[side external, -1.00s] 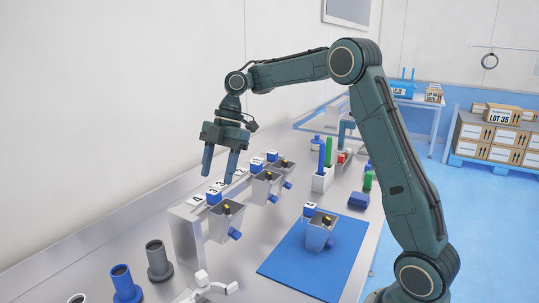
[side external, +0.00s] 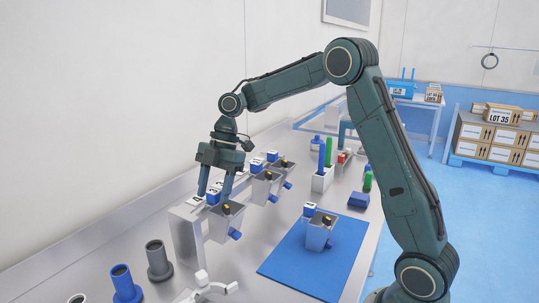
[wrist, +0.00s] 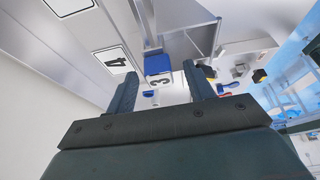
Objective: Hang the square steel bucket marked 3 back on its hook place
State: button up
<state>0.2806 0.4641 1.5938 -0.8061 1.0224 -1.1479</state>
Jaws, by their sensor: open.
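A square steel bucket (side external: 222,228) hangs at the near end of the steel rack, with a dark and yellow item in its top. Its blue grip block carries a white top marked 3 (wrist: 160,81), read in the wrist view. My gripper (side external: 214,194) is open and points down, with its fingers low on either side of this block. In the wrist view the 3 shows between the fingertips (wrist: 160,88). Whether they touch the block I cannot tell. A plate marked 4 (wrist: 115,60) lies beside it on the rack top.
More steel buckets (side external: 264,188) hang farther along the rack (side external: 187,240). Another bucket (side external: 319,234) stands on the blue mat (side external: 290,264), its number unclear. Blue and grey cylinders (side external: 158,262) and a white fixture (side external: 207,286) are at the near end. The wall is close on the left.

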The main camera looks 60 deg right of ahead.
jog(key=shift+a+f, duration=0.1)
jog(key=shift+f, duration=0.25)
jog(key=shift+r, duration=0.1)
grip_shut()
